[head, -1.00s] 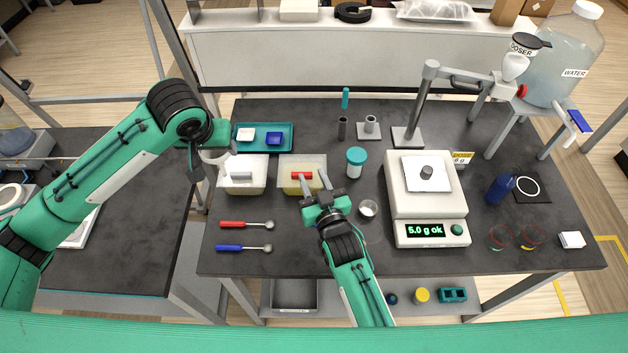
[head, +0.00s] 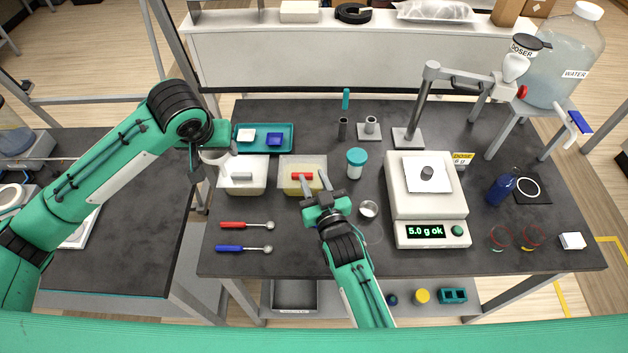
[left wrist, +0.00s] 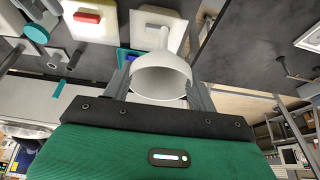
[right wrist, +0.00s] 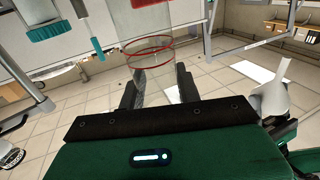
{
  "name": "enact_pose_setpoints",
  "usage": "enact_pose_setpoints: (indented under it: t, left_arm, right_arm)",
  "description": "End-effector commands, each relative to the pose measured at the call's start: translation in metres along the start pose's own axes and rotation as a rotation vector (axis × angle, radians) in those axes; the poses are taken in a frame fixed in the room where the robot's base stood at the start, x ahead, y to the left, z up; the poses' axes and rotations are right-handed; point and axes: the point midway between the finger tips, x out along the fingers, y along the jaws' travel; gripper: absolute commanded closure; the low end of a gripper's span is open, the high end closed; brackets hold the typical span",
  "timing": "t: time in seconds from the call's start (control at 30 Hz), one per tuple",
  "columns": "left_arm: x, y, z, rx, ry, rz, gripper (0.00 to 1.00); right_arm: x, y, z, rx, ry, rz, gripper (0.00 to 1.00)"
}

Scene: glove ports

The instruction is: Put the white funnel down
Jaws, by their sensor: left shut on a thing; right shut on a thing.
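The white funnel (head: 214,157) is in my left gripper (head: 204,152), near the left edge of the table, beside the left white tub (head: 242,175). In the left wrist view the funnel (left wrist: 161,78) sits between the two fingers, its wide mouth towards the camera and its stem pointing away. My right gripper (head: 316,187) is over the front of the right tub (head: 302,162). In the right wrist view a clear vessel with red rings (right wrist: 152,62) shows between its fingers; it hardly shows in the head view.
A teal tray (head: 281,131) lies behind the tubs. Red (head: 247,224) and blue (head: 244,248) spoons lie in front. A teal-capped jar (head: 356,163), a small cup (head: 368,209) and a scale (head: 430,237) stand to the right. Bare table lies around the spoons.

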Motion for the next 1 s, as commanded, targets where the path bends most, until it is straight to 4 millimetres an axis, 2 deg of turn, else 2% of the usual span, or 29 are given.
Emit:
enact_pose_setpoints:
  t: [0.23,0.37,0.57,1.0]
  left_arm:
    - [0.0,0.001,0.0,0.005,0.0,0.002,0.63]
    - [0.002,0.007,0.0,0.063,-0.001,0.027,0.63]
    - [0.006,0.033,-0.002,0.314,0.0,0.133,0.63]
    - [0.004,0.104,-0.005,1.002,0.002,0.421,0.63]
  right_arm:
    - [0.0,0.0,0.001,0.0,-0.001,0.0,0.89]
    - [0.0,0.0,0.001,0.0,-0.001,0.0,0.89]
    - [0.0,0.0,0.001,0.0,-0.001,0.0,0.89]
    - [0.0,0.0,0.001,0.0,-0.001,0.0,0.89]
